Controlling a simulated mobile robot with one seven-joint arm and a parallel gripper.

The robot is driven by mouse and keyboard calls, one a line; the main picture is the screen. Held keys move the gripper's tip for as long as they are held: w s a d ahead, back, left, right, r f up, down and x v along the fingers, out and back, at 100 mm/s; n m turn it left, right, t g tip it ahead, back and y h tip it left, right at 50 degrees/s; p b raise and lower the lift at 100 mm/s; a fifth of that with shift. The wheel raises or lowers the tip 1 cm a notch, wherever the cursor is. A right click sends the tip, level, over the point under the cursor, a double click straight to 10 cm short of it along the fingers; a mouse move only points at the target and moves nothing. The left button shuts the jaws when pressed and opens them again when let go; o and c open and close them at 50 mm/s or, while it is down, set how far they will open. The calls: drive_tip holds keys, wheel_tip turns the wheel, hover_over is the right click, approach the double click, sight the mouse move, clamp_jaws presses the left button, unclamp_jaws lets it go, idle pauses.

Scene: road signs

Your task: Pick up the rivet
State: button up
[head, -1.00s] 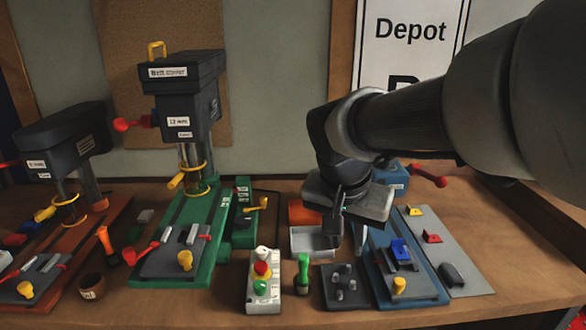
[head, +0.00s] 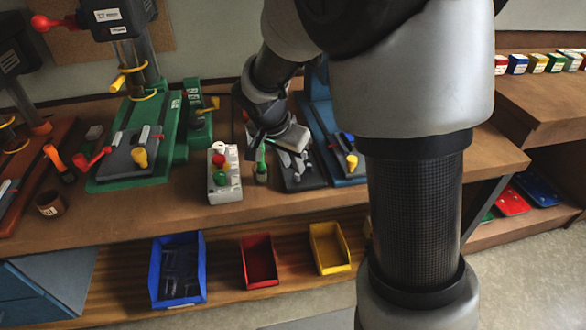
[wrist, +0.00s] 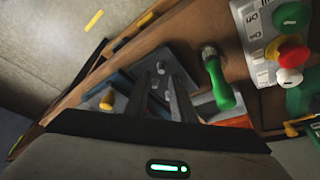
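Small grey rivets stand on a dark square plate (head: 305,181) near the bench's front edge; my gripper largely hides them in the head view. My gripper (head: 277,162) is low over this plate, pointing down. In the wrist view, the two fingers of my gripper (wrist: 160,77) are apart over the dark plate (wrist: 185,62). A small pale rivet (wrist: 160,67) shows near the gap between the fingertips. I cannot tell how far below the tips it is. Nothing is seen held.
A green-handled tool (head: 261,170) stands close left of the plate, beside a button box (head: 223,172). A blue fixture (head: 345,165) with a yellow knob is close on the right. Blue (head: 178,270), red (head: 259,262) and yellow (head: 329,248) bins sit on the lower shelf.

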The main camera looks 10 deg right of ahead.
drive_tip(key=shift+x, duration=2.9)
drive_tip(key=shift+w+r, duration=0.1)
drive_tip(key=shift+w, duration=0.05)
clamp_jaws()
